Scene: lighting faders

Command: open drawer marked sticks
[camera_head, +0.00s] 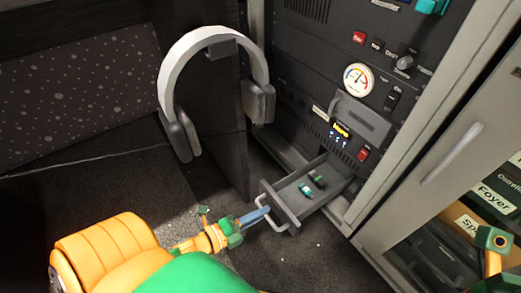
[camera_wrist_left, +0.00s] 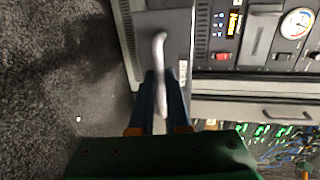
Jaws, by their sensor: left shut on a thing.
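The drawer (camera_head: 291,195) at the foot of the dark rack is pulled out and open at the top. Small stick-like pieces, one of them teal (camera_head: 305,190), lie inside. My left gripper (camera_head: 262,213) is shut on its pale bar handle (camera_head: 275,226). In the left wrist view the blue fingers (camera_wrist_left: 160,95) close around the handle (camera_wrist_left: 160,50) in front of the grey drawer front (camera_wrist_left: 178,28). A small label there is too blurred to read. A green and orange part of my right arm (camera_head: 494,240) shows at the lower right; its fingers are not clear.
White-and-grey headphones (camera_head: 215,50) hang on a dark panel left of the drawer. A cabinet door with a long handle (camera_head: 452,153) stands at the right, near boxes labelled Foyer (camera_head: 495,198). Carpeted floor (camera_head: 240,270) lies clear before the drawer.

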